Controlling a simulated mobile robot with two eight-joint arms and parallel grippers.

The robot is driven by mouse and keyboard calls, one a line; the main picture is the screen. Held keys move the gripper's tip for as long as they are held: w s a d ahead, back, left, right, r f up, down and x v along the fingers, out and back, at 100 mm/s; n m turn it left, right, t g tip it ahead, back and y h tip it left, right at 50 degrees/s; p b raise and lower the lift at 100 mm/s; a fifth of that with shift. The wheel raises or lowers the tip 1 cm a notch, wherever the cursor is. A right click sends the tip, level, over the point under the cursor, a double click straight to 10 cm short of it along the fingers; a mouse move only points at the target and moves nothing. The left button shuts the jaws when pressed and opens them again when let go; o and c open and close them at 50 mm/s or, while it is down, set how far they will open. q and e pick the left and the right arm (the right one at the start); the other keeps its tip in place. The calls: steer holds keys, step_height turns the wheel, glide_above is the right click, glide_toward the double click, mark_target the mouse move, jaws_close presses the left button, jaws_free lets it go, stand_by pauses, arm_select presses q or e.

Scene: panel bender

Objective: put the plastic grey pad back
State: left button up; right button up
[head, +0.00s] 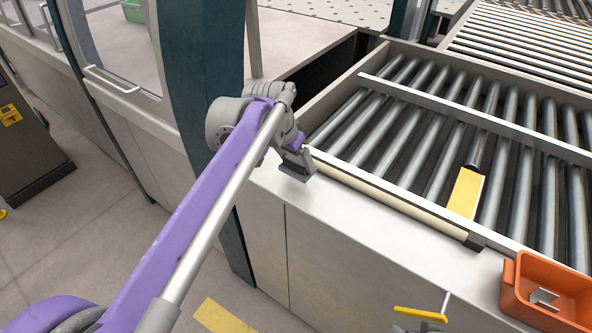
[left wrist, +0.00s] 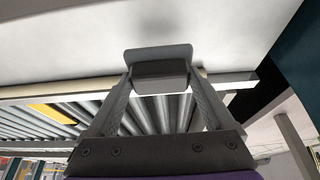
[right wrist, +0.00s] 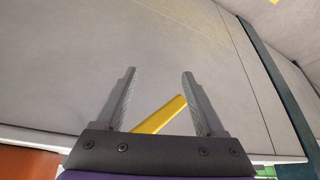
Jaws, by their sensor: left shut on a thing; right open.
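The grey pad (left wrist: 158,68) is a small block held between the fingertips of my left gripper (left wrist: 160,82) in the left wrist view. In the head view the pad (head: 298,168) is at the left end of the cream strip along the roller table's front edge, over the white ledge. My left gripper (head: 296,152) is shut on it from above. A soft shadow lies beside it; I cannot tell whether it touches the ledge. My right gripper (right wrist: 158,80) is open and empty in the right wrist view, facing a plain grey-white panel.
A roller table (head: 400,130) with metal rails fills the right. A yellow plate (head: 465,193) lies among the rollers. An orange bin (head: 545,295) sits on the ledge at lower right. A yellow bar (head: 420,314) shows near it. The white ledge (head: 380,225) between is clear.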

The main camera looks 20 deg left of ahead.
mark_target(296, 170)
arm_select(q)
steer(key=shift+w+f, duration=0.1)
steer(key=shift+f, duration=1.75)
steer(key=shift+f, duration=0.2)
steer(key=o, duration=1.1)
steer(key=shift+c, duration=0.2)
steer(key=shift+r, duration=0.1)
steer(key=v, duration=1.2)
steer(key=s+a+f+n+y, duration=0.1)
steer(key=s+f+n, duration=0.3)
steer(key=s+f, duration=1.8)
steer(key=shift+s+f+t+y+p, duration=0.15)
steer(key=shift+s+t+y+p, duration=0.2)
steer(key=shift+s+t, duration=0.1)
